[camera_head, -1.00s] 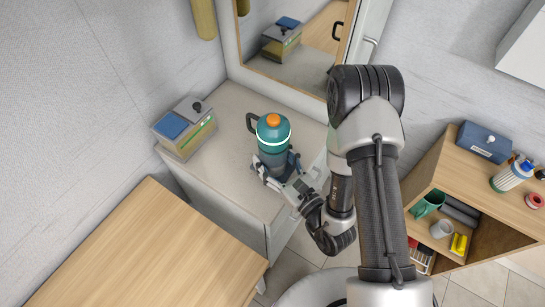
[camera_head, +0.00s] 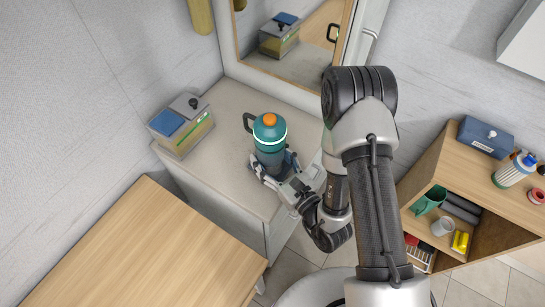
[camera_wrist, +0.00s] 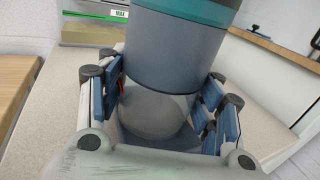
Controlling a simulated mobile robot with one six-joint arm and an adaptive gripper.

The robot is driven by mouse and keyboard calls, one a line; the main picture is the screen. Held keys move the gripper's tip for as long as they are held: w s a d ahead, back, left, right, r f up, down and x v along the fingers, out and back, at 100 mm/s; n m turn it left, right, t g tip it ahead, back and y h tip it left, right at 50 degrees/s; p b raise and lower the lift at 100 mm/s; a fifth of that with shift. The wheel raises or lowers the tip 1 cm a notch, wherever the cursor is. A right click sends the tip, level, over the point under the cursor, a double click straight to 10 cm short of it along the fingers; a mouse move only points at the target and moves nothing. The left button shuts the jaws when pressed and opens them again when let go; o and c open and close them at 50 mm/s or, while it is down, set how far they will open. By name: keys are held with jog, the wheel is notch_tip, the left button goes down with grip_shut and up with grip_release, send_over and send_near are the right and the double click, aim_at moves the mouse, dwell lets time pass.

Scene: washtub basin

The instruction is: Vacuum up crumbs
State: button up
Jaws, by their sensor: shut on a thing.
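A teal and grey handheld vacuum (camera_head: 269,133), shaped like a bottle with an orange top, a pale green ring and a dark side handle, stands upright at the light counter (camera_head: 233,112). My gripper (camera_head: 273,172) is shut around its lower body. In the wrist view the vacuum's grey body (camera_wrist: 172,50) fills the middle, with a clear rounded lower part between the blue finger pads of my gripper (camera_wrist: 163,110). I cannot tell whether its bottom touches the counter. I see no crumbs in either view.
A box with a grey and blue lid (camera_head: 181,126) stands at the counter's left end. A mirror (camera_head: 292,35) is behind. A wooden surface (camera_head: 150,250) lies front left. A wooden shelf (camera_head: 500,205) with cups and bottles is at right. The counter beside the vacuum is clear.

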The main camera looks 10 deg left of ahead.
jog(key=shift+w+a, duration=0.25)
jog(key=shift+a, duration=0.45)
jog(key=shift+w+a, duration=0.25)
jog(key=shift+a, duration=0.4)
jog(key=shift+w+a, duration=0.25)
jog(key=shift+a, duration=0.45)
jog(key=shift+w+a, duration=0.3)
jog(key=shift+a, duration=0.5)
jog(key=shift+w+a, duration=0.25)
jog(key=shift+a, duration=0.5)
jog(key=shift+w+a, duration=0.3)
jog(key=shift+a, duration=0.5)
jog(key=shift+w, duration=0.15)
